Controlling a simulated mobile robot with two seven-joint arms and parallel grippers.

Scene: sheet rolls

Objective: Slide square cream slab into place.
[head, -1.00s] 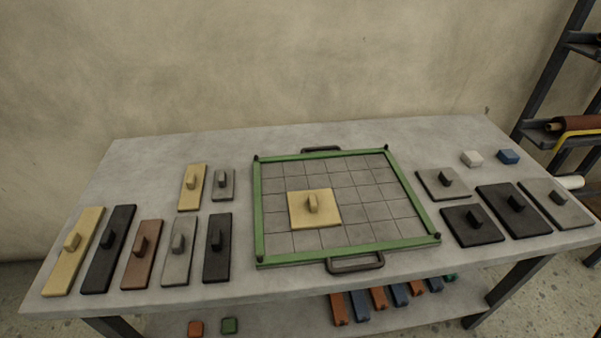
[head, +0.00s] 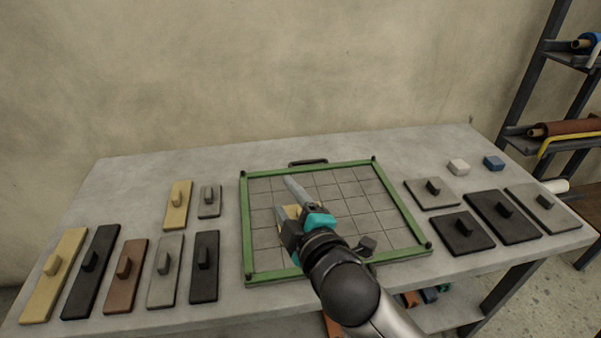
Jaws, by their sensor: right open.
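The square cream slab (head: 290,211) lies on the gridded floor of the green-framed tray (head: 248,232). Only a small part of it shows between my fingers; its knob and most of its surface are hidden by my gripper. My right gripper (head: 282,194) reaches in from the bottom, over the slab, with its two fingers spread apart. Whether the fingers straddle the slab's knob cannot be told. My left gripper is not in view.
Several knobbed slabs, such as a long cream one (head: 43,290), lie left of the tray. Black and grey slabs (head: 462,233) lie to its right. A white block (head: 459,167) and a blue block (head: 494,163) sit behind those. Most tray cells look empty.

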